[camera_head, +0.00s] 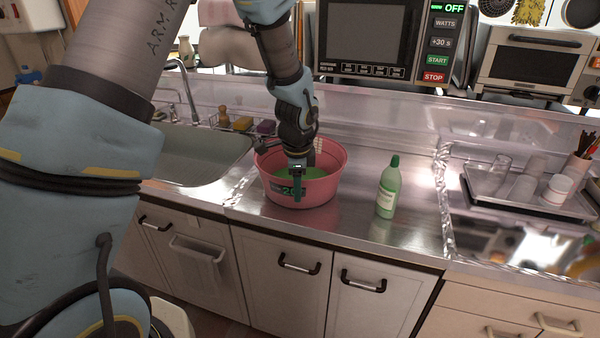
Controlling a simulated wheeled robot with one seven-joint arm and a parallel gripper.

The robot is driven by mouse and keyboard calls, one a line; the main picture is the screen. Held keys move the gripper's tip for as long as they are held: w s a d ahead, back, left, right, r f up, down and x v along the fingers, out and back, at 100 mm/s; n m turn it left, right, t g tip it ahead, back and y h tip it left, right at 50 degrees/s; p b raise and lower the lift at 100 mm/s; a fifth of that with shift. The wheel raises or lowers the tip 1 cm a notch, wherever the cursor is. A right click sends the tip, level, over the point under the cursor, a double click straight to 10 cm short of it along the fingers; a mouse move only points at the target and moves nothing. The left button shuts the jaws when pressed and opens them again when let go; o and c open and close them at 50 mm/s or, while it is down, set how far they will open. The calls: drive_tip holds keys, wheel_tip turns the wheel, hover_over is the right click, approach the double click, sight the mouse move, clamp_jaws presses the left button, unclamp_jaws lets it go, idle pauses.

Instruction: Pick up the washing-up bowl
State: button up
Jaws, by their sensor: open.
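The washing-up bowl (322,190) is a round pink tub with a green inside and dark green marking on its front. It stands upright on the steel counter, right of the sink. My gripper (297,190) points down at the bowl's near side, in front of the green inside and the front rim. The fingers are small and dark here, and the jaws are open. I cannot tell whether a finger touches the rim. My wrist and forearm hide part of the bowl's back rim.
A green bottle (388,188) stands right of the bowl. The sink (200,155) is to the left, with a faucet (186,85) behind. A microwave (385,45) is behind. A tray (510,190) with cups is at right. Bare counter (345,225) lies in front.

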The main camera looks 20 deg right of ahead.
sight(299, 207)
drive_tip(key=shift+w+d+f+p, duration=0.15)
drive_tip(key=shift+f+p, duration=0.2)
drive_tip(key=shift+f, duration=0.5)
drive_tip(key=shift+w+d+f+p, duration=0.1)
drive_tip(key=shift+w+f+p, duration=0.2)
drive_tip(key=shift+f, duration=0.5)
drive_tip(key=shift+w+d+f+p, duration=0.1)
drive_tip(key=shift+f+p, duration=0.3)
drive_tip(key=shift+f, duration=0.45)
drive_tip(key=shift+c, duration=0.2)
clamp_jaws()
